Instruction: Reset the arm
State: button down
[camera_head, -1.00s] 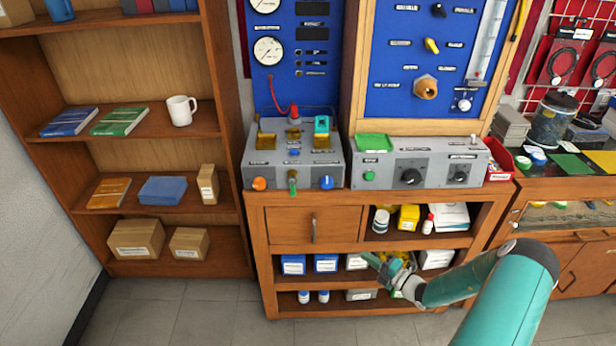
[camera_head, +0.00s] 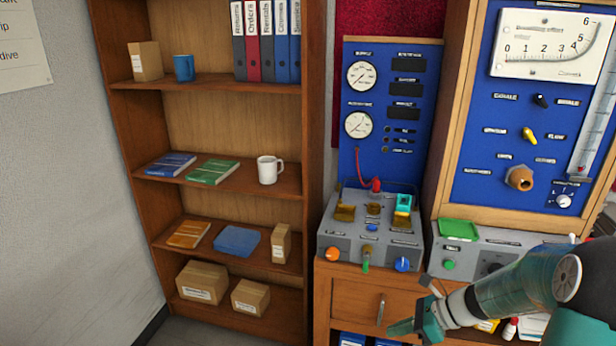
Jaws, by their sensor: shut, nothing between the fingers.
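My gripper (camera_head: 408,322) is at the lower right of the head view, at the end of my teal arm. It is shut with nothing held. It shows in front of the wooden drawer (camera_head: 352,301) of the testbench cabinet, below the grey control box (camera_head: 340,240). My arm reaches in from the right edge and is bent, and it hides part of the cabinet and the second grey control box (camera_head: 500,243). Whether the gripper touches the cabinet cannot be told.
A wooden bookshelf (camera_head: 130,130) stands at the left with books, boxes, binders and a white mug (camera_head: 269,169). Blue gauge panels (camera_head: 385,140) rise behind the control boxes.

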jog(key=s+a+r+n+t+h, duration=0.1)
jog(key=s+a+r+n+h, duration=0.1)
jog(key=s+r+n+h, duration=0.3)
jog(key=s+a+r+n+t+h, duration=0.2)
jog(key=s+a+r+n+h, duration=0.1)
jog(key=s+r+n, duration=1.1)
jog(key=shift+s+a+r+n+h, duration=0.25)
jog(key=shift+n+h, duration=0.65)
jog(key=shift+n, duration=1.2)
jog(key=shift+s+d, duration=0.1)
jog(key=shift+s, duration=0.05)
